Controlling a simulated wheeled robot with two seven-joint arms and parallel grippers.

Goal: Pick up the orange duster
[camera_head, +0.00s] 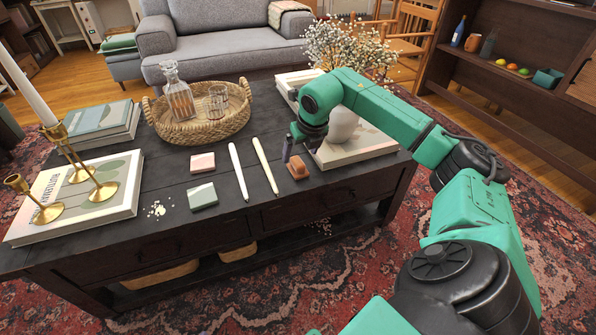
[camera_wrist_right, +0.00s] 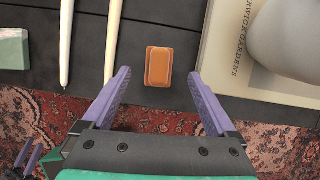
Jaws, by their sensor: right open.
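The orange duster (camera_head: 297,168) lies on the dark coffee table (camera_head: 130,210), near its front edge. In the right wrist view the duster (camera_wrist_right: 158,66) is a small rounded orange block just beyond the fingertips. My right gripper (camera_head: 297,150) hangs above and beside the duster in the head view. In the wrist view the right gripper (camera_wrist_right: 160,75) is open, its two purple fingers apart on either side of the duster's near end, with nothing between them held.
A book (camera_head: 355,150) bearing a white vase (camera_head: 341,124) stands close on the right. A wicker tray (camera_head: 200,130) sits behind. The table's front edge is near.

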